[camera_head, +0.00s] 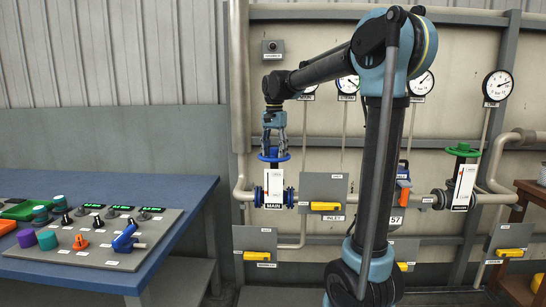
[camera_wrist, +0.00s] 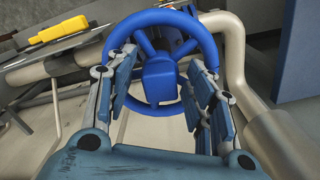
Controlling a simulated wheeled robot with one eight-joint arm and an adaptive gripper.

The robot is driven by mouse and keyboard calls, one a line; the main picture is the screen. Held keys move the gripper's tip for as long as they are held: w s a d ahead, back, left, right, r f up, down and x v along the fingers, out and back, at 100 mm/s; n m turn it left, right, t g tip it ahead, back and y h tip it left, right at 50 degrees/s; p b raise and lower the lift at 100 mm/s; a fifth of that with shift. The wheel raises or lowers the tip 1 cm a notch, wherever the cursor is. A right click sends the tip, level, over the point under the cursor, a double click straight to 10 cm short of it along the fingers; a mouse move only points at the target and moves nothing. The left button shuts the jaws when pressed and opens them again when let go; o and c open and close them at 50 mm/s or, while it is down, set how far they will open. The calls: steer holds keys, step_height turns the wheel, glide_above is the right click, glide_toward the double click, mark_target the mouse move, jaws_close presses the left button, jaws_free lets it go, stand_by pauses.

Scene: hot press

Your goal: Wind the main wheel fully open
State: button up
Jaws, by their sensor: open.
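The main wheel is a blue handwheel (camera_head: 274,157) on a valve labelled MAIN (camera_head: 273,189), on the pipe at the back wall. In the wrist view the blue wheel (camera_wrist: 159,71) shows its rim, spokes and hub from above. My gripper (camera_head: 274,145) hangs straight down over the wheel. In the wrist view my gripper (camera_wrist: 163,105) is open, with one finger on each side of the hub and over the rim. I cannot tell whether the fingers touch the rim.
A green handwheel (camera_head: 462,150) stands on a valve at the right. Yellow handles (camera_head: 325,206) sit on grey plates near the pipes. A blue table (camera_head: 120,187) with a control panel (camera_head: 100,237) is at the left. Gauges (camera_head: 498,86) line the wall.

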steer(key=m, duration=0.5)
steer(key=shift+m, duration=2.7)
steer(key=c, duration=0.9)
